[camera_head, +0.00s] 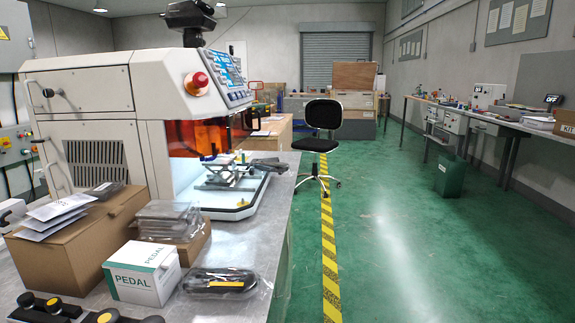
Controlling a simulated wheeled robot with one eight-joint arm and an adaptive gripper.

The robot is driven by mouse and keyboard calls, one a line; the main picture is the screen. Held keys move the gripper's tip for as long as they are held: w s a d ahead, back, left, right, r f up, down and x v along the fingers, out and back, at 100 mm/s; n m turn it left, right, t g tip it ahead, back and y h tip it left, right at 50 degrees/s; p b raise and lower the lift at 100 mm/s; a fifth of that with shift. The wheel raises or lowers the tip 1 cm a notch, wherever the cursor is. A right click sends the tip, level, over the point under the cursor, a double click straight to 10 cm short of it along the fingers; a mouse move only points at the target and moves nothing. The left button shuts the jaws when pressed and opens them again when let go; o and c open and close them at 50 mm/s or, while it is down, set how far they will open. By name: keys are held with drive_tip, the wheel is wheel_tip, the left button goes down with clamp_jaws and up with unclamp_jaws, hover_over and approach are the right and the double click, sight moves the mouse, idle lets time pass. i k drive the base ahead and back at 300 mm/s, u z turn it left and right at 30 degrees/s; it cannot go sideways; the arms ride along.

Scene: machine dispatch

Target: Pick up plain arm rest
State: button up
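I cannot tell for sure which thing is the plain arm rest. A dark, rounded item in a clear plastic bag (220,281) lies flat near the front right edge of the metal bench (222,309). A stack of flat grey-brown pieces in clear wrap (165,220) lies on a small carton behind it. My gripper is not in view.
A white PEDAL box (142,276) stands left of the bagged item. A large brown carton (80,242) with white envelopes (68,208) is behind it, near the machine (115,125). The green floor (420,240) right is clear.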

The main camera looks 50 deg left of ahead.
sight(273, 169)
drive_tip(key=i, duration=1.9)
drive_tip(key=u, duration=3.3)
drive_tip(key=i, duration=1)
